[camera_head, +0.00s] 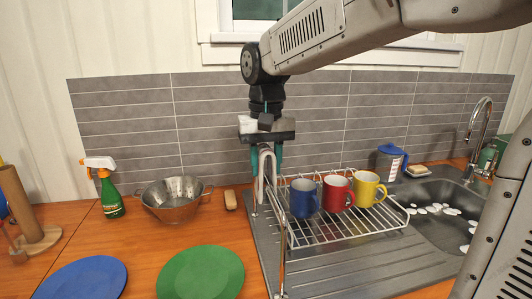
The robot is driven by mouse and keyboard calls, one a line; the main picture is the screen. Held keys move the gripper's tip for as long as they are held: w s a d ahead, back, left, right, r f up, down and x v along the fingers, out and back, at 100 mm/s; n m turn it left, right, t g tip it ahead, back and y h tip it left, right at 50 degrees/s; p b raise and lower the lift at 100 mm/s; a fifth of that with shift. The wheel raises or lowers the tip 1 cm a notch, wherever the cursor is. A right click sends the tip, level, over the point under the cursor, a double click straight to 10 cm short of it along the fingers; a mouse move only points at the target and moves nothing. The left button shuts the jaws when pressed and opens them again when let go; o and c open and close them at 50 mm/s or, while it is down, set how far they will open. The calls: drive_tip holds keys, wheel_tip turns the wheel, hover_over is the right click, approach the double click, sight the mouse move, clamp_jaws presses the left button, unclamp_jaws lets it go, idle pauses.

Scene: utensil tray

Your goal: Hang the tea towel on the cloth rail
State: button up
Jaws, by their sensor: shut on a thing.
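My gripper (267,157) points straight down left of the dish rack, its teal fingers closed around the top of the tea towel. The tea towel (262,170) is pale grey and seen nearly end-on, folded into a narrow upside-down U with its two sides hanging down. The cloth rail (282,255) is a thin chrome frame standing at the left edge of the sink unit, directly below and in front of the towel. The towel's fold appears to straddle the line of the rail's top bar. Whether it rests on the bar cannot be told.
A wire dish rack (345,232) holds a blue mug (304,198), a red mug (337,193) and a yellow mug (367,189) close to the right. A colander (174,199), a spray bottle (110,197), a green plate (201,273) and a blue plate (84,280) lie left.

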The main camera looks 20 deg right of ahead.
sight(266, 177)
drive_tip(key=shift+f, duration=2.5)
drive_tip(key=o, duration=1.1)
drive_tip(key=shift+c, duration=0.2)
